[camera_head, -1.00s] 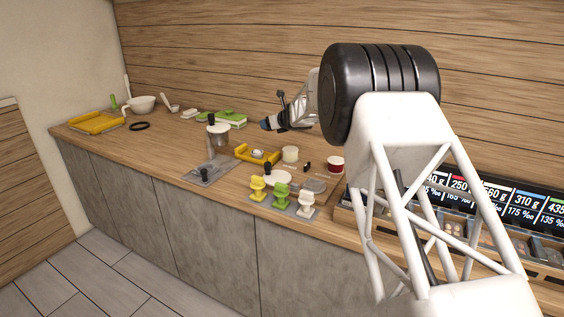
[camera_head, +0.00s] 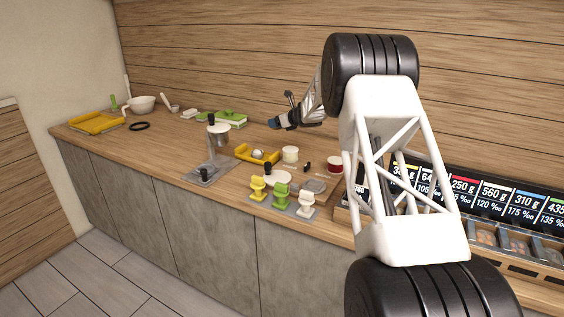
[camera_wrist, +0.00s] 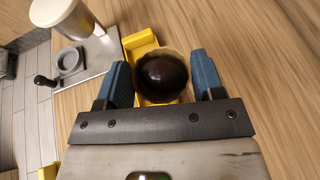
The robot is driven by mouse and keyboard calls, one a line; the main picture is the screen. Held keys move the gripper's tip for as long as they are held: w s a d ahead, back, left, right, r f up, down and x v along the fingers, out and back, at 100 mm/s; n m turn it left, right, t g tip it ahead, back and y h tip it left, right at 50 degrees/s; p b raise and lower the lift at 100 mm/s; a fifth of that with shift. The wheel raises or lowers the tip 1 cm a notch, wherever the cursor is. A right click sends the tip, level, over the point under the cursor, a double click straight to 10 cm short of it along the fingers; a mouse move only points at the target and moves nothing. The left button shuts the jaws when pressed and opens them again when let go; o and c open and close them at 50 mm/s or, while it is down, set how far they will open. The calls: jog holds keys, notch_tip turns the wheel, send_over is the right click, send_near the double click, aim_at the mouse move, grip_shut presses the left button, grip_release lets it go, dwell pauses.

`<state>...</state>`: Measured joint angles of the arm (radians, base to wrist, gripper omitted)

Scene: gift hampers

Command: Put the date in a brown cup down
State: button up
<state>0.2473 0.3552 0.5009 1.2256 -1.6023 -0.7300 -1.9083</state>
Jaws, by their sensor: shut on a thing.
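The date in a brown cup (camera_wrist: 162,77) shows in the wrist view as a dark, glossy round piece with a thin brown rim around it. My gripper (camera_wrist: 163,72) is shut on it, with one blue finger on each side. In the head view my gripper (camera_head: 273,124) is above the counter, behind the yellow tray (camera_head: 243,151). The cup cannot be made out in the head view. In the wrist view the yellow tray (camera_wrist: 139,41) lies below and partly behind the cup.
A grey metal stand (camera_head: 206,174), a white tub (camera_head: 290,154), a red cup (camera_head: 335,164) and yellow, green and white stamp-like pieces (camera_head: 281,193) stand near the front. Labelled bins (camera_head: 510,240) are at the right. Green-and-white boxes (camera_head: 230,118) lie behind. Bare wood (camera_head: 180,132) shows left of centre.

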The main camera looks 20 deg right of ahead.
jog(key=w+d+f+n+g+y, duration=0.1)
jog(key=w+d+f+n+y, duration=0.1)
jog(key=w+d+f, duration=0.3)
jog(key=shift+w+d+f+n+g, duration=0.3)
jog(key=shift+w+d+f+g, duration=0.1)
jog(key=shift+d, duration=1.5)
jog(key=shift+r, duration=0.1)
jog(key=shift+f, duration=3.15)
jog(key=shift+f, duration=1.85)
jog(key=shift+f, duration=0.15)
jog(key=o, duration=0.6)
